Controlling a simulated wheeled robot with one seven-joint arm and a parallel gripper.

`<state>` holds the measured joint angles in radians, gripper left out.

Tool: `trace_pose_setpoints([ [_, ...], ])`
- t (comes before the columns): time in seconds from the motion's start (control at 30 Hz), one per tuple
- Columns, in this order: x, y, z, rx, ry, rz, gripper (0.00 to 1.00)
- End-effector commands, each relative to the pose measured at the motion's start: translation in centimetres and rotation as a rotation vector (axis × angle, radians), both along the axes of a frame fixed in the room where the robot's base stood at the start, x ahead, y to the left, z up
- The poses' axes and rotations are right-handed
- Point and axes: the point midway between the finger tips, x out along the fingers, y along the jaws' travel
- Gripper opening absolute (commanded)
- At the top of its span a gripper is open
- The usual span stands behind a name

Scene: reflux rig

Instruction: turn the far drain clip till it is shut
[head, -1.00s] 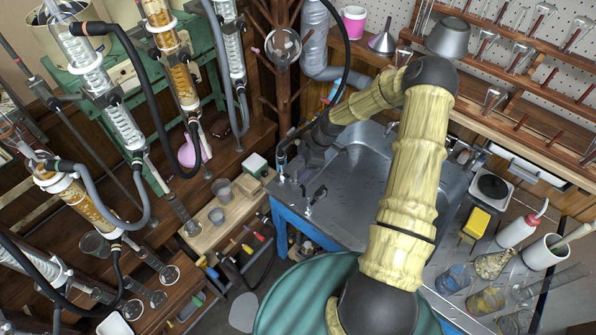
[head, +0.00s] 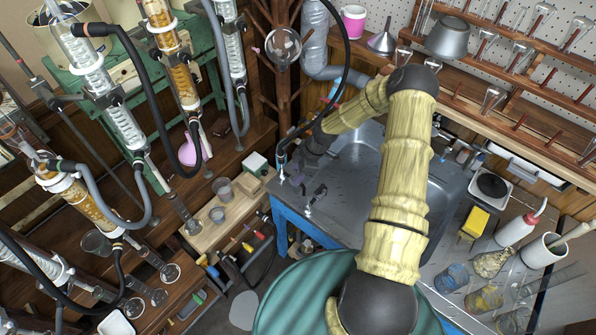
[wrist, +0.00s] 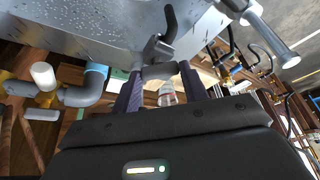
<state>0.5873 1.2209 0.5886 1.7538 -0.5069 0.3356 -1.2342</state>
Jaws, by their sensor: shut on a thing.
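The far drain clip (wrist: 156,52) is a grey body with a black curved lever, at the sink's edge in the wrist view. My gripper (wrist: 161,76) is shut on it, with one dark finger on each side of the grey part. In the head view my gripper (head: 302,172) is at the left end of the steel sink, and it and my forearm hide much of the far clip. The near drain clip (head: 309,207), with a dark lever, stands closer to the sink's front corner, apart from my gripper. How far the far clip is turned is hard to tell.
The steel sink (head: 345,220) stands on a blue frame. A black hose (head: 344,95) loops down close behind my gripper. Glass condensers (head: 110,115) with hoses stand at the left. A yellow block (head: 478,222) and bottles stand at the right. Grey pipework (wrist: 85,92) shows in the wrist view.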

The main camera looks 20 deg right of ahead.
Motion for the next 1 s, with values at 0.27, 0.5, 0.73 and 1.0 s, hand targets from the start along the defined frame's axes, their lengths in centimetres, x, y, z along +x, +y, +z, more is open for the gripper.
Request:
trace_pose_setpoints([
  [0.27, -0.02, -0.05, 0.01, -0.001, -0.001, -0.052, 0.21],
  [0.5, -0.12, 0.01, -0.05, -0.002, -0.001, -0.182, 0.21],
  [0.73, -0.25, 0.09, -0.08, -0.003, -0.003, -0.368, 0.21],
  [1.0, -0.39, 0.23, -0.1, -0.002, -0.004, -0.597, 0.21],
])
